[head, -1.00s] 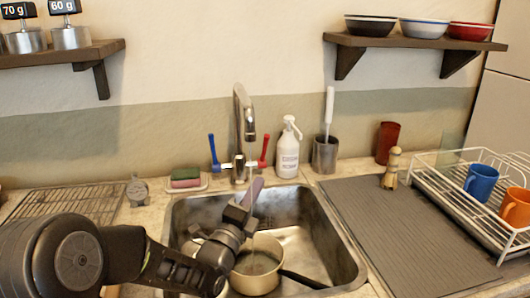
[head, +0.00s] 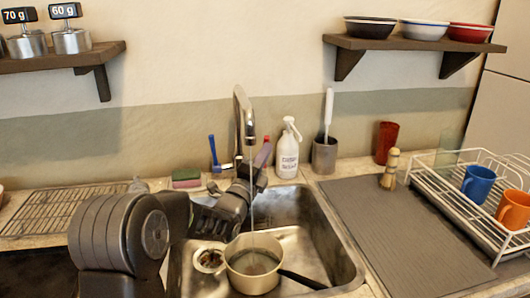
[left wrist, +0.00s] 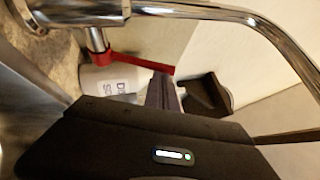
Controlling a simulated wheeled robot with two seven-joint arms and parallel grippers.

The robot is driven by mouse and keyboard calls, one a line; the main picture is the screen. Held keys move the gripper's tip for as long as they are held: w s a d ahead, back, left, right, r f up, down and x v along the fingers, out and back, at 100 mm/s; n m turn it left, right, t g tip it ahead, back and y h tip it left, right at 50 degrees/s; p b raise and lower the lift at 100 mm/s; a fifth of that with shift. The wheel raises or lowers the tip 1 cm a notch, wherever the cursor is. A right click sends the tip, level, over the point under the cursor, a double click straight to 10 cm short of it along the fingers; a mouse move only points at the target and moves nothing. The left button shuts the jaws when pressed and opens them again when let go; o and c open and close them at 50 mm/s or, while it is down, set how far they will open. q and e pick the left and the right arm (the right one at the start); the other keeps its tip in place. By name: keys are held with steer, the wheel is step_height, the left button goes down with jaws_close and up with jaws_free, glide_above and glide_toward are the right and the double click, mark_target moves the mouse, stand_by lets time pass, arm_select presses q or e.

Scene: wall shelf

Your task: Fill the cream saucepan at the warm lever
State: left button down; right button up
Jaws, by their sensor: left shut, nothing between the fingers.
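The cream saucepan (head: 235,277) stands in the sink under the tap, its dark handle (head: 303,281) pointing right. A thin water stream (head: 252,205) falls from the tap spout (head: 243,105) into it, and water shows inside. The red lever is partly hidden by my arm in the head view; it shows in the left wrist view (left wrist: 140,63). My left gripper (head: 262,157) is shut and empty, its fingertips close beside the red lever; I cannot tell whether they touch. The blue lever (head: 213,152) is left of the tap. My right gripper is not in view.
A white soap bottle (head: 287,158) and a grey cup with a brush (head: 325,155) stand right of the tap. A sponge (head: 186,176) is at the left. The sink (head: 335,240) has room at its right. A dish rack (head: 470,215) with mugs stands far right.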

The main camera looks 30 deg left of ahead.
arm_select(q)
steer(key=shift+w+a+r+n+g, duration=0.6)
steer(key=shift+w+a+r, duration=0.05)
steer(key=shift+w+r, duration=0.15)
